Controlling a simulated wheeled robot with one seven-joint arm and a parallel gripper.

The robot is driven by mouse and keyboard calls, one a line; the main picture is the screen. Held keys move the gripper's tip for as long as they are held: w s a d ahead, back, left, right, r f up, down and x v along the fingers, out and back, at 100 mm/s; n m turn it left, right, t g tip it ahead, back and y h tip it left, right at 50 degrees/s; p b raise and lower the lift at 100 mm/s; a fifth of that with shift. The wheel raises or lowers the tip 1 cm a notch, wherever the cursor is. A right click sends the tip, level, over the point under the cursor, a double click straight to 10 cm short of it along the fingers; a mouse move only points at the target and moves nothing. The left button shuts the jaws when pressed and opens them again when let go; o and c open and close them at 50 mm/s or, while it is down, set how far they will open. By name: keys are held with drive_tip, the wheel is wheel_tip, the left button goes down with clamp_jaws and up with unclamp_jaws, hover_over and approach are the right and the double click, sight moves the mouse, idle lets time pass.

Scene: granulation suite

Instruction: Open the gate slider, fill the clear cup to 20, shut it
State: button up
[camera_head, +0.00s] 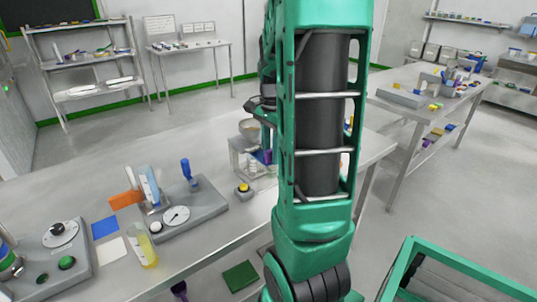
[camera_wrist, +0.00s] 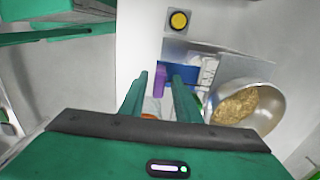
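The dispenser (camera_head: 240,158) stands on the bench left of my arm in the head view. In the wrist view its round metal hopper (camera_wrist: 281,104) holds tan granules. A purple tab (camera_wrist: 158,83), seemingly the gate slider's handle, shows beside a blue plate (camera_wrist: 170,68). My gripper (camera_wrist: 161,78) is open, its two green fingers apart with the purple tab in the gap between them in the picture. I cannot tell whether they touch it. In the head view my arm hides the gripper and part of the dispenser. I cannot make out the clear cup surely.
Further left are a grey dial unit (camera_head: 202,209), a cylinder of yellow liquid (camera_head: 142,247) and another control box (camera_head: 68,262). A green-framed cart (camera_head: 455,262) stands at the lower right.

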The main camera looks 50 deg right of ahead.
sight(271, 149)
drive_tip(key=shift+r, duration=3.05)
drive_tip(key=s+a+f+n, duration=0.4)
drive_tip(key=s+a+n, duration=0.9)
drive_tip(key=a, duration=0.3)
drive_tip(key=shift+s+a+n, duration=0.35)
drive_tip(key=shift+n, duration=0.35)
drive_tip(key=shift+w+f, duration=0.25)
drive_tip(key=shift+w, duration=0.35)
